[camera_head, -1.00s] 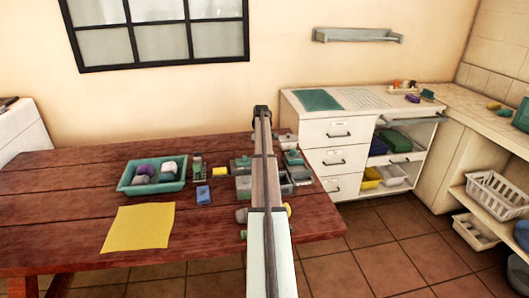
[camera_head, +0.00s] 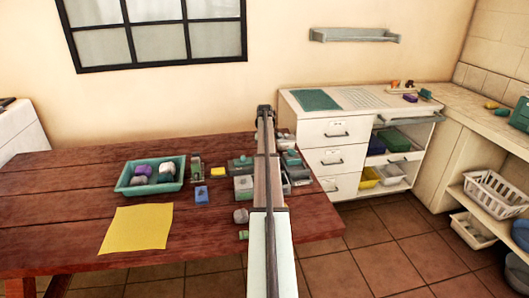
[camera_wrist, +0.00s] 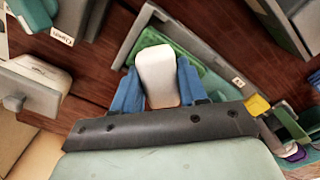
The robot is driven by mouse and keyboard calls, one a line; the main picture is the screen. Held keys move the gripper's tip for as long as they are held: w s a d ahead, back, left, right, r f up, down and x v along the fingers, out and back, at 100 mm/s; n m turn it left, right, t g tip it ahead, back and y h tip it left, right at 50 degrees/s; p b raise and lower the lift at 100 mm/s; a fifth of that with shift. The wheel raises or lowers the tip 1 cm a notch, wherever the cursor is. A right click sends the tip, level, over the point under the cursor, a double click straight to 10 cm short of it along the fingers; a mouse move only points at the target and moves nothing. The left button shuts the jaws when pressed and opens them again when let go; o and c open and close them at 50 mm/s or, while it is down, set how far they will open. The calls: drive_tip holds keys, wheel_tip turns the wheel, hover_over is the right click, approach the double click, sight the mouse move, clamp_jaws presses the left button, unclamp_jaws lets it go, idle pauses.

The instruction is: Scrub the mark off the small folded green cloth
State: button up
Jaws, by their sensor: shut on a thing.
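My gripper (camera_wrist: 158,88) shows in the wrist view, its two blue fingers shut on a white, rounded block (camera_wrist: 159,72). Below and beside the block is a flat green piece (camera_wrist: 212,84), which looks like the folded green cloth, in a grey-edged tray with a small label. The block overlaps the green piece in the picture; I cannot tell whether they touch. No mark is visible on the green part that shows. In the head view my arm hides the gripper and what it holds.
On the wooden table (camera_head: 60,205) are a teal tray (camera_head: 124,188) with several rounded pieces, a yellow cloth (camera_head: 138,228), a blue block (camera_head: 201,195) and several small containers crowding my arm. A white drawer cabinet (camera_head: 330,128) stands to the right. The table's left part is clear.

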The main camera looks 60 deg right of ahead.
drive_tip(key=shift+w+a+r, duration=0.15)
drive_tip(key=shift+w+a, duration=0.75)
drive_tip(key=shift+w, duration=0.05)
drive_tip(key=shift+s+d, duration=0.1)
drive_tip(key=shift+s+d, duration=0.95)
drive_tip(key=shift+w+a, duration=0.1)
drive_tip(key=shift+a, duration=0.05)
drive_tip(key=shift+w+a+f, duration=0.15)
drive_tip(key=shift+w+a, duration=0.35)
drive_tip(key=shift+w+a+f, duration=0.15)
drive_tip(key=shift+w+a, duration=0.3)
drive_tip(key=shift+s+d, duration=1.1)
drive_tip(key=shift+r, duration=0.1)
